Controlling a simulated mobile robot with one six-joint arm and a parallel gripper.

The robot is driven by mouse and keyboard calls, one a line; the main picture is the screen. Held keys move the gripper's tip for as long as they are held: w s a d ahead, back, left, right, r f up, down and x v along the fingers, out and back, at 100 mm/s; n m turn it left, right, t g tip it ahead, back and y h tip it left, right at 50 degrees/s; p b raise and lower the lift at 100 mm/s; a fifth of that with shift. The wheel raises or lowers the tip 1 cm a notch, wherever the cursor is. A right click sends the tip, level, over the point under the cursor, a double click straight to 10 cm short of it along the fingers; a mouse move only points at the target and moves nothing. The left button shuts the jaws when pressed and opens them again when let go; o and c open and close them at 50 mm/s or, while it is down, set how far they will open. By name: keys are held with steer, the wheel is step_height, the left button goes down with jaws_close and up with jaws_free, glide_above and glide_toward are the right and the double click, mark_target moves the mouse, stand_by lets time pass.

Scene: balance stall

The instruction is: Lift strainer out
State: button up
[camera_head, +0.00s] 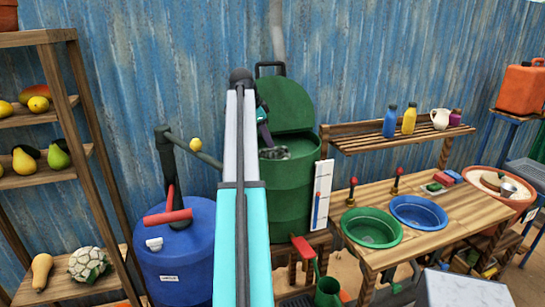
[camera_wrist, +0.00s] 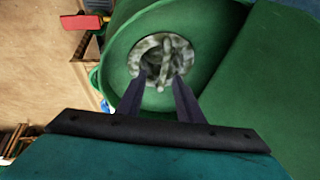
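The strainer (camera_head: 275,153) is a grey-white mottled piece in the mouth of the green barrel (camera_head: 290,200). In the wrist view the strainer (camera_wrist: 165,48) sits as a round insert in the green barrel (camera_wrist: 118,65), with a bar-like handle across its middle. My gripper (camera_wrist: 161,78) is over the barrel mouth, its two dark fingers apart, their tips at the strainer's near edge. The handle's lower end shows between the tips; I cannot tell whether they touch it. In the head view my arm partly hides the gripper (camera_head: 264,132).
The barrel's green lid (camera_head: 285,104) stands open behind the mouth. A blue drum (camera_head: 175,255) stands left. A wooden counter (camera_head: 455,215) with green (camera_head: 371,228) and blue (camera_head: 418,213) basins stands right. A fruit shelf (camera_head: 40,38) is far left.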

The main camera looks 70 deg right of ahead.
mark_target(273, 157)
steer(key=shift+x, duration=1.05)
steer(key=shift+d+p+x, duration=0.15)
steer(key=shift+p+x, duration=0.6)
steer(key=shift+x, duration=0.55)
steer(key=shift+d+p+x, duration=0.2)
steer(key=shift+p+x, duration=0.55)
steer(key=shift+x, duration=0.55)
steer(key=shift+w+r, duration=0.1)
steer(key=shift+w, duration=0.05)
jaws_close()
